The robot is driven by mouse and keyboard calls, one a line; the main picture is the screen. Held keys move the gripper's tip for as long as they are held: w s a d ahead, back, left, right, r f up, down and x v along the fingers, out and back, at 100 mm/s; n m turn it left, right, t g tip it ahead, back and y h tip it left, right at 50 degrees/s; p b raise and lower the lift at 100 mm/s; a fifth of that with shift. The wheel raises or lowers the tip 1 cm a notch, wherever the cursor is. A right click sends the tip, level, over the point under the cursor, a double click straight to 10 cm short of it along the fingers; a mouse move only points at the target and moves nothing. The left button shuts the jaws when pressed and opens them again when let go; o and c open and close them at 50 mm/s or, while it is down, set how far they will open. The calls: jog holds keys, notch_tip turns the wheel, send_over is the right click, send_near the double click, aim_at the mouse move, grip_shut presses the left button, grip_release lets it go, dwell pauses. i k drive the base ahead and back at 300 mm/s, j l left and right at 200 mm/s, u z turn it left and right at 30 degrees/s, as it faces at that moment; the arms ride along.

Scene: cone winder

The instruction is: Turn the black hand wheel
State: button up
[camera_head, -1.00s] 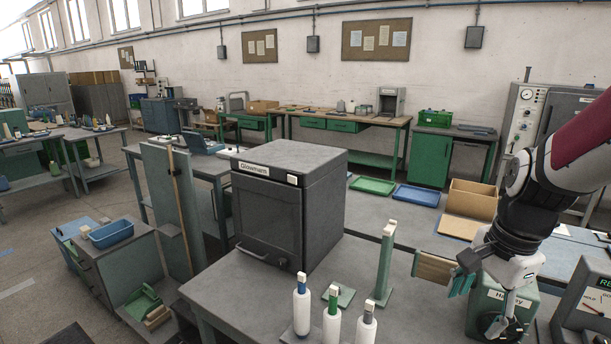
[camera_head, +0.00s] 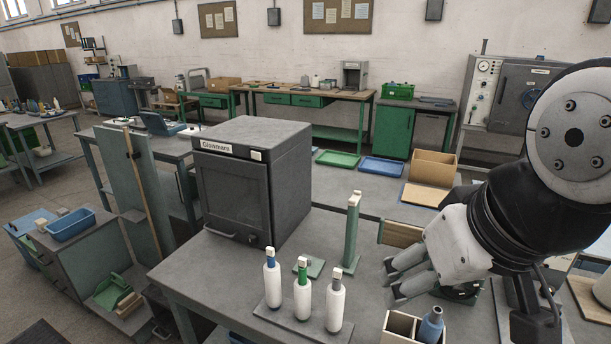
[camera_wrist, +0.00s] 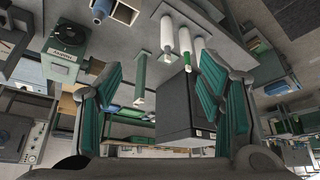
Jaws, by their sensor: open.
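The black hand wheel (camera_wrist: 70,33) appears in the wrist view at the upper left, a dark round part against a small green machine (camera_wrist: 62,59) with a white label. In the head view the machine and wheel are mostly hidden behind my gripper and forearm. My gripper (camera_head: 396,279) is above the right part of the grey table, its fingers pointing left in the head view. In the wrist view my gripper (camera_wrist: 160,64) has its two green-padded fingers wide apart with nothing held between them. The wheel lies outside the fingers, to the left, untouched.
Three white cones (camera_head: 302,296) stand on a plate in front. A green post (camera_head: 352,232) stands beside them, left of my gripper. A box with a bottle (camera_head: 431,325) stands below my gripper.

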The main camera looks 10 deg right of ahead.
aim_at(458, 292)
jog(key=k+j+z, duration=0.1)
jog(key=j+z, duration=0.15)
jog(key=z, duration=0.15)
jog(key=k+j+z, duration=0.1)
jog(key=j+z, duration=0.25)
jog(key=k+j+z, duration=0.15)
jog(key=z, duration=0.25)
